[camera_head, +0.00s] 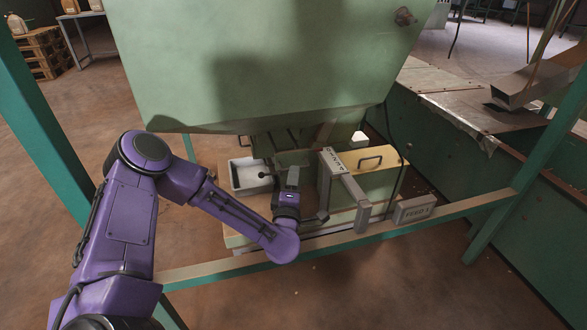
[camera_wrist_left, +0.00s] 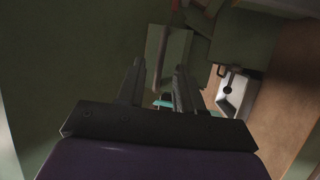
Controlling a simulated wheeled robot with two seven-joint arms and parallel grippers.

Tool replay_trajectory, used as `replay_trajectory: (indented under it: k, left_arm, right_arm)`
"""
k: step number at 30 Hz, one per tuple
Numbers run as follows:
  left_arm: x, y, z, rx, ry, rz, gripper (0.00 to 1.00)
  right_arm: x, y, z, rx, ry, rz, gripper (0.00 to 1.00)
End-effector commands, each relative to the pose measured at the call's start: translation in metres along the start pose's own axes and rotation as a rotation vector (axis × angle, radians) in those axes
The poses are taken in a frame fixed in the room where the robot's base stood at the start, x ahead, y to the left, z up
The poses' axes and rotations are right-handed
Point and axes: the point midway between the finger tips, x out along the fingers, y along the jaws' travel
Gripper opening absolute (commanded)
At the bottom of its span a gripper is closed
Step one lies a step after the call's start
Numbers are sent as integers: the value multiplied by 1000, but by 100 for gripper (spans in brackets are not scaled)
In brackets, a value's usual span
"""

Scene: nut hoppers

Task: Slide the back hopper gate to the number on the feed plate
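A feed plate (camera_head: 413,210) on the front rail reads FEED and a digit too small to be sure of. A pale scale bar (camera_head: 333,160) with small marks stands under the green hopper (camera_head: 250,65). A dark rod with a round knob (camera_head: 262,174) sticks out over the white tray on the left; it also shows in the left wrist view (camera_wrist_left: 230,69). I cannot tell which gate it belongs to. My left gripper (camera_wrist_left: 159,66) is open, with a gap between its fingers and a grey-green plate (camera_wrist_left: 175,50) beyond them. In the head view it is under the hopper, right of the knob. My right gripper is not seen.
A white tray (camera_head: 236,178) lies under the hopper's left side. A tan box with a handle (camera_head: 370,183) stands right of the scale bar. Green frame posts (camera_head: 45,140) and a front rail (camera_head: 195,272) border the space. A green-sided conveyor (camera_head: 470,150) stands at the right.

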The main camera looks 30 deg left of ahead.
Motion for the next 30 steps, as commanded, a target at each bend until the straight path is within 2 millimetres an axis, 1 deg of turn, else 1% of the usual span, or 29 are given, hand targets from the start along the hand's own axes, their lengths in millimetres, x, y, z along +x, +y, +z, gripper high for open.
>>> replay_trajectory:
  k: [1, 3, 7, 10, 16, 17, 18, 20, 26, 30]
  left_arm:
    - [11, -2, -1, 0, 4, 2, 36]
    - [24, -2, -1, -1, 2, 1, 36]
    - [40, -1, 0, 0, 2, 0, 36]
    - [45, -1, 0, -1, 0, -1, 36]
    - [46, 0, 0, -1, -1, -1, 36]
    - [45, 0, 0, -1, -1, -1, 33]
    - [45, 0, 0, 0, -2, -1, 20]
    - [45, 0, 0, 0, -2, -1, 0]
    - [44, 0, 1, 0, -2, -1, 0]
    - [36, 2, 10, 0, -6, -1, 0]
  right_arm:
    - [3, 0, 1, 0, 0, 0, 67]
    - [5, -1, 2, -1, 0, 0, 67]
    - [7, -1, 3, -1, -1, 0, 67]
    - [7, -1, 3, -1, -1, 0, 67]
    - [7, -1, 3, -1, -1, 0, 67]
    - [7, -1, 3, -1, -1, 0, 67]
    - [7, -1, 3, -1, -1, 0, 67]
    - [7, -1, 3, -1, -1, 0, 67]
    - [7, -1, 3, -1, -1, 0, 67]
    - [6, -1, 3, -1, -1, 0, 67]
